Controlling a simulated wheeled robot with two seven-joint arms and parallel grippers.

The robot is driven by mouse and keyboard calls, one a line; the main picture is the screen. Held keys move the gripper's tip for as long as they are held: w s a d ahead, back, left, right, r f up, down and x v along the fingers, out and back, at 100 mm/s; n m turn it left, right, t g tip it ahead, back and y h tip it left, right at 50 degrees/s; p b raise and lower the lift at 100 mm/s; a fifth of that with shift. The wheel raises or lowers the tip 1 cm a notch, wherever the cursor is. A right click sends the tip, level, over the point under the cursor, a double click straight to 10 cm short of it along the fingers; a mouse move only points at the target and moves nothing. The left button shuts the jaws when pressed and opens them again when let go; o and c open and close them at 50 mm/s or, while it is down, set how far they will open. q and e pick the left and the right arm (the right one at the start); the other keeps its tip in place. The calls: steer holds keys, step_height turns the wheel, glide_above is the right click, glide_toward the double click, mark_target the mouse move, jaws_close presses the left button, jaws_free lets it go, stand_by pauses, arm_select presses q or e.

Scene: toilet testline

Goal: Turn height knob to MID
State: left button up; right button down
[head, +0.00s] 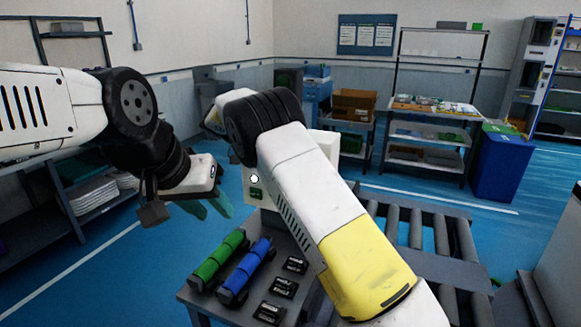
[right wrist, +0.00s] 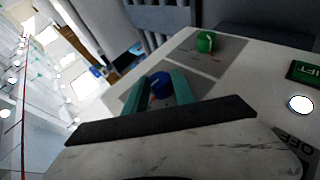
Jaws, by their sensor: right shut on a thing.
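A blue knob (right wrist: 161,84) with a light pointer mark stands on the light control panel (right wrist: 232,66) in the right wrist view. My right gripper (right wrist: 161,88) is shut on it, one teal finger on each side. A green knob (right wrist: 205,42) stands farther along the panel, apart from the fingers. The knobs' setting labels are not readable. In the head view, part of the white control box (head: 254,198) shows behind my right arm, which hides the right gripper and knobs. My left gripper (head: 208,206) hangs left of the box, open and empty.
The panel also has a white round button (right wrist: 301,104), a green LIFT label (right wrist: 305,71) and an OFF label. A grey table below holds a green roller (head: 217,256), a blue roller (head: 247,266) and several black parts (head: 283,287). A roller conveyor (head: 430,235) stands at right.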

steer(key=c, duration=1)
jaws_free()
steer(key=shift+c, duration=0.2)
steer(key=v, duration=0.7)
steer(key=shift+a+r, duration=0.3)
steer(key=shift+a, duration=0.05)
steer(key=shift+a, duration=0.1)
